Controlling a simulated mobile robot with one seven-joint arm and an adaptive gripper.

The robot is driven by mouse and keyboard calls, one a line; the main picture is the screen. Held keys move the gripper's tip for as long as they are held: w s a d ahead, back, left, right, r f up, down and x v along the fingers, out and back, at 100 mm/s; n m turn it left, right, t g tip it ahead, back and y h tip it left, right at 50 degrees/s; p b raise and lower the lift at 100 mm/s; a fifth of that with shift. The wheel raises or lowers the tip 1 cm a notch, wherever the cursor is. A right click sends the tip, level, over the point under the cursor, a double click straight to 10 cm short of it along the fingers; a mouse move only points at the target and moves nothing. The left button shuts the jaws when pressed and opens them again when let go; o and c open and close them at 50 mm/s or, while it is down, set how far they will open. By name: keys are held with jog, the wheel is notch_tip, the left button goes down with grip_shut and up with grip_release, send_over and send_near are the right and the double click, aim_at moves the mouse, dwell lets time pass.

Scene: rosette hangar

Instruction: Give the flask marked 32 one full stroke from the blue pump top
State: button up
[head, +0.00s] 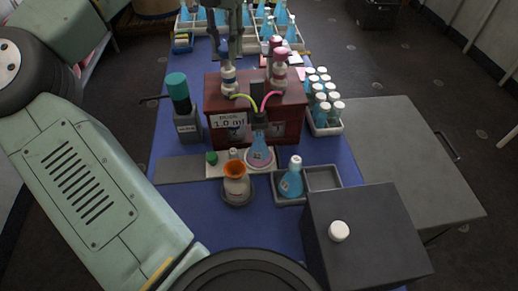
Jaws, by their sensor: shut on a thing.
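My gripper (232,38) is at the top centre, above the left pump bottle (229,79). Its fingers look closed at the blue pump top (224,47), which they partly hide. A second bottle with a pink pump top (280,53) stands to the right. Both bottles sit on a red-brown dosing box (214,96) labelled 1.0 ml. A yellow-green tube and a pink tube run to a nozzle (259,119) at its front. A flask (260,153) with blue and pinkish colour stands below the nozzle. Its number is not legible.
A flask with an orange funnel (236,182) stands in front. A white-capped blue flask (291,181) sits in a grey tray (322,178). A teal-capped bottle (184,105) is left of the box, a rack of white-capped vials (325,127) right. A dark box (375,245) fills the front right.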

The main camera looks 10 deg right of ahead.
jog(key=shift+r, duration=0.3)
jog(key=shift+f+b, duration=0.5)
jog(key=shift+f, duration=0.6)
jog(key=o, duration=0.9)
jog(key=shift+c, duration=0.2)
jog(key=shift+r, duration=0.1)
notch_tip(320, 180, up, 5)
jog(key=p, duration=0.4)
jog(key=shift+p, duration=0.3)
jog(key=shift+r, duration=0.95)
